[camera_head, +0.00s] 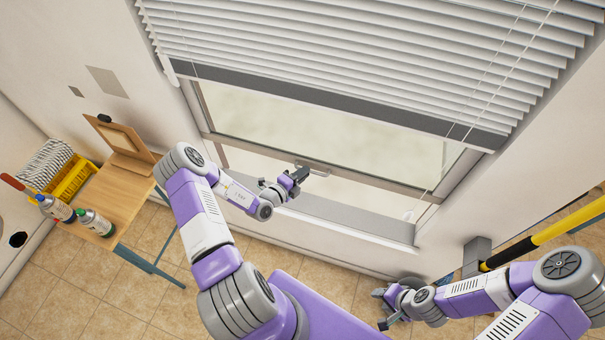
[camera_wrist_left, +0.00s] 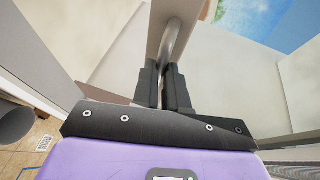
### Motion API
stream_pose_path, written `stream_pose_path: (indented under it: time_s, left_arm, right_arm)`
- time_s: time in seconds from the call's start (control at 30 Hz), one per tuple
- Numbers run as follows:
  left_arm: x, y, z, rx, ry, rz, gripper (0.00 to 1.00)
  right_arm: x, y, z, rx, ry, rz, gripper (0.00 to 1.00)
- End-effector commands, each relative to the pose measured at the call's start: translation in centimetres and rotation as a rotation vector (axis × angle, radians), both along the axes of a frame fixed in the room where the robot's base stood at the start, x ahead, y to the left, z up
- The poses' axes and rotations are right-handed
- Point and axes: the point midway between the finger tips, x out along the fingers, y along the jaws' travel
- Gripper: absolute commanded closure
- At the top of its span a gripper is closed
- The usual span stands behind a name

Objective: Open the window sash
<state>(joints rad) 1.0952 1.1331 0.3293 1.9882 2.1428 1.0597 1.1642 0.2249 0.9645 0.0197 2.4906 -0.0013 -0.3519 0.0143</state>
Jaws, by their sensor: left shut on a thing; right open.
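The window sash (camera_head: 380,179) is a grey-framed pane below the blinds. Its bottom rail stands above the sill (camera_head: 350,217), with a pale gap between them. A metal bar handle (camera_head: 318,168) sits on the rail, and it also shows in the left wrist view (camera_wrist_left: 178,36). My left gripper (camera_head: 299,176) is shut on the handle; in the left wrist view its dark fingers (camera_wrist_left: 164,85) close around the bar, hiding part of it. My right gripper (camera_head: 383,308) is open and empty, low over the floor on the right, away from the window.
White blinds (camera_head: 370,55) cover the upper window. A small wooden table (camera_head: 125,200) at the left holds bottles (camera_head: 93,222), a yellow basket (camera_head: 72,180) and a wooden board. A yellow-and-black pole (camera_head: 550,230) leans at the right. Tiled floor lies clear between table and wall.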

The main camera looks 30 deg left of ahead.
Motion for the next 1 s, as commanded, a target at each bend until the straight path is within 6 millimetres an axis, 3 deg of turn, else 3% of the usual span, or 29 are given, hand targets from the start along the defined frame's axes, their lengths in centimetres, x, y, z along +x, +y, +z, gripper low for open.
stream_pose_path:
  time_s: [0.03, 0.07, 0.13, 0.47, 0.8, 1.0]
  left_arm:
    - [0.0, 0.0, 0.0, 0.0, -0.001, 0.0, 1.0]
    - [0.0, 0.0, 0.0, 0.0, -0.001, 0.0, 0.84]
    - [0.0, 0.0, 0.0, 0.0, -0.001, 0.0, 0.77]
    - [-0.5, 0.1, 0.0, 0.0, 0.002, 0.001, 0.77]
    - [-5.6, 1.0, 1.1, 0.0, 0.002, 0.002, 0.77]
    - [-7.2, 1.2, 1.4, -0.001, 0.0, 0.0, 0.77]
  right_arm:
    - [0.0, 0.0, 0.0, 0.0, 0.0, 0.0, 0.57]
    - [0.0, 0.0, 0.0, 0.0, 0.0, 0.0, 0.57]
    - [0.0, 0.0, 0.0, 0.0, 0.0, 0.0, 0.57]
    - [0.0, 0.0, 0.0, 0.0, 0.0, 0.0, 0.57]
    - [0.0, 0.0, 0.1, 0.0, 0.0, 0.0, 0.57]
    - [0.0, 0.0, 0.1, 0.0, 0.0, 0.0, 0.57]
